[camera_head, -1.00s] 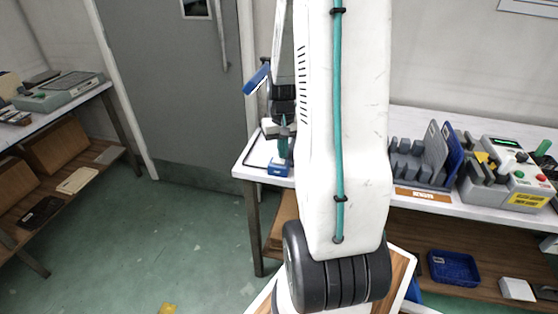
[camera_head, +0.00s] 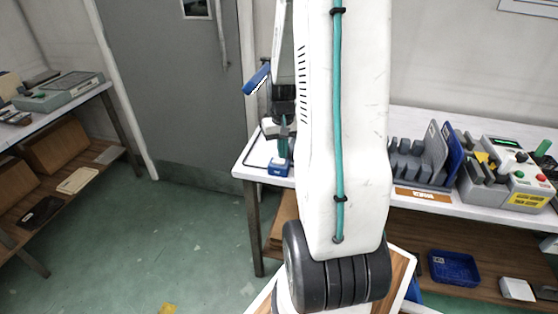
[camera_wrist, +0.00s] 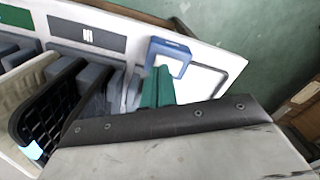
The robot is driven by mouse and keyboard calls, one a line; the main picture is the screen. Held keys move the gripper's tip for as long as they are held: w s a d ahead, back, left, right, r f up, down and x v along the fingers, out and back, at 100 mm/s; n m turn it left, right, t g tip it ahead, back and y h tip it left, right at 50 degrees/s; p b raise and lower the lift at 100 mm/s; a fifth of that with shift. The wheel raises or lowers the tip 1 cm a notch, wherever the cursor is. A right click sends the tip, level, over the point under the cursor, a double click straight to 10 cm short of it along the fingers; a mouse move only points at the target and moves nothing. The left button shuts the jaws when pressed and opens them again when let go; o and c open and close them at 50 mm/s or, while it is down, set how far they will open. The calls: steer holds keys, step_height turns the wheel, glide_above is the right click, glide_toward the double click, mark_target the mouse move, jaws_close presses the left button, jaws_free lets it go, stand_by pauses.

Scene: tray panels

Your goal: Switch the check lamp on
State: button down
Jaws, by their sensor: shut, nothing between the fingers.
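The check lamp appears to be the blue-headed lamp at the left end of the white bench. Its tilted blue head (camera_head: 257,78) stands above the bench in the head view, partly behind my arm. A blue block (camera_head: 278,169), apparently its base, sits at the bench's front edge; it also shows in the wrist view (camera_wrist: 178,48). My gripper (camera_head: 283,152) points down just above or at this block, its green fingers shut and empty. The fingers also show in the wrist view (camera_wrist: 158,86). Contact cannot be told. I see no clear glow, and the switch is not clear.
Right of my arm, a grey rack (camera_head: 405,164) with upright panels and a tester (camera_head: 507,178) with coloured buttons stand on the bench. The rack is close to my gripper in the wrist view. A blue tray (camera_head: 454,267) lies on the lower shelf.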

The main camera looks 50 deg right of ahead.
mark_target(282, 161)
steer(key=shift+f, duration=0.75)
stand_by(0.3)
steer(key=shift+r, duration=3.5)
steer(key=s+a+r+n, duration=0.2)
steer(key=s+a+r, duration=0.2)
steer(key=a, duration=0.6)
steer(key=s+a+r+n+t, duration=0.1)
steer(key=s+a+r+n, duration=0.2)
steer(key=a+r, duration=0.3)
steer(key=s+a+r+n, duration=0.2)
steer(key=s+a+r, duration=0.3)
steer(key=a, duration=0.9)
steer(key=shift+s+a, duration=0.15)
steer(key=shift+s, duration=0.15)
